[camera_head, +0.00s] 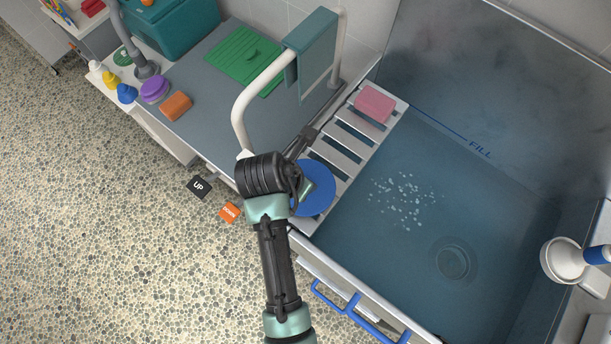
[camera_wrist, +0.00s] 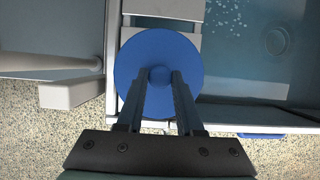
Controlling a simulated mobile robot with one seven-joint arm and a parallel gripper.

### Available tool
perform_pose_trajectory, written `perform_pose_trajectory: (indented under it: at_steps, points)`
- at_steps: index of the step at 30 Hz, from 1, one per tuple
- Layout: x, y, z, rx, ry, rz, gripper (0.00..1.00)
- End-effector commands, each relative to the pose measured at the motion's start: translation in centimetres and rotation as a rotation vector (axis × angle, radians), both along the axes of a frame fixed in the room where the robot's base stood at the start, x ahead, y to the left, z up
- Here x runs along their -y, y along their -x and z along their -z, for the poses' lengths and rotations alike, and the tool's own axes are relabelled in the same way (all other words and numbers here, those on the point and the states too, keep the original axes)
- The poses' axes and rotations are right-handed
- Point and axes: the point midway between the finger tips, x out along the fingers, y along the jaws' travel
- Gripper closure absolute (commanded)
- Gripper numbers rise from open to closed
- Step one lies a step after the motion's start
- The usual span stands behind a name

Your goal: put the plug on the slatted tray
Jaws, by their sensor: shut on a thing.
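The plug is a round blue disc (camera_head: 318,203) with a small knob on top, seen whole in the wrist view (camera_wrist: 134,72). My gripper (camera_wrist: 160,78) is shut on the plug's knob, with the disc beneath the fingertips. In the head view my wrist partly hides the disc. The slatted tray (camera_head: 348,140) is a pale rack along the left side of the tub, and the disc is over its near end. I cannot tell whether the disc touches the slats. In the wrist view part of the tray (camera_wrist: 168,8) shows beyond the disc.
A pink block (camera_head: 375,104) lies on the tray's far end. Blue-grey water fills the tub (camera_head: 440,180), with a round drain (camera_head: 454,262) at its bottom. A white rail (camera_head: 246,110) with a teal towel (camera_head: 314,48) stands left of the tray. Middle slats are clear.

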Motion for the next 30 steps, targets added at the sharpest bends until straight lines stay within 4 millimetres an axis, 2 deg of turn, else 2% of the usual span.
perform_pose_trajectory:
  at_steps: [3, 7, 19, 20, 21, 24, 30]
  points:
    - [0.0, 0.1, 1.9, -0.004, 0.001, 0.000, 1.00]
    - [0.0, 0.1, 3.2, -0.003, 0.001, 0.000, 1.00]
    - [0.0, 0.1, 3.7, -0.001, 0.000, 0.001, 1.00]
    - [0.0, 0.1, 3.7, -0.001, -0.001, 0.001, 0.59]
    - [0.0, 0.1, 3.7, -0.001, -0.001, 0.001, 0.52]
    - [0.0, 0.1, 3.7, -0.001, -0.001, 0.001, 0.34]
    - [0.0, 0.1, 3.7, -0.001, -0.001, 0.000, 0.34]
